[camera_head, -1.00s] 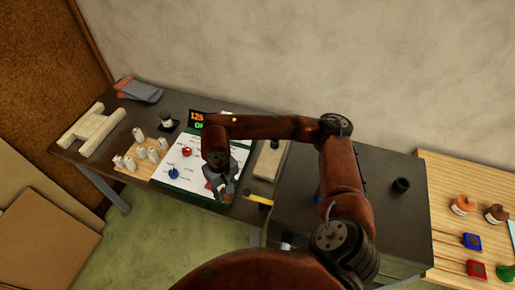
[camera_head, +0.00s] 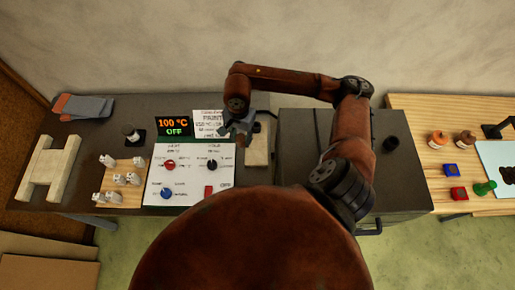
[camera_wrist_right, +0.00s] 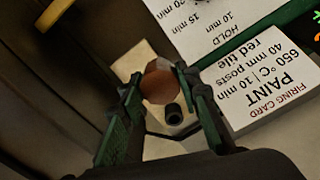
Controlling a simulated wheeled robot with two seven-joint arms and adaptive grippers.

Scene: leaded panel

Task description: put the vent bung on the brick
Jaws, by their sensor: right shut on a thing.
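My right gripper (camera_head: 243,138) is over the left side of the brick in the head view. In the right wrist view its fingers (camera_wrist_right: 160,90) are shut on a brown, rounded piece, which I take for the vent bung (camera_wrist_right: 159,84). The pale brick (camera_head: 258,152) lies on the dark bench; the brick also shows beneath the held bung in the wrist view (camera_wrist_right: 128,66). A short black hollow cylinder (camera_wrist_right: 173,113) is at one end of the brick. The bung appears above the brick; contact cannot be told. My left gripper is not in view.
A white control panel (camera_head: 190,178) with knobs and a firing card (camera_head: 209,122) adjoin the brick on its left. A display (camera_head: 173,126) reads 100 °C OFF. A board of white posts (camera_head: 122,190) stands farther left.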

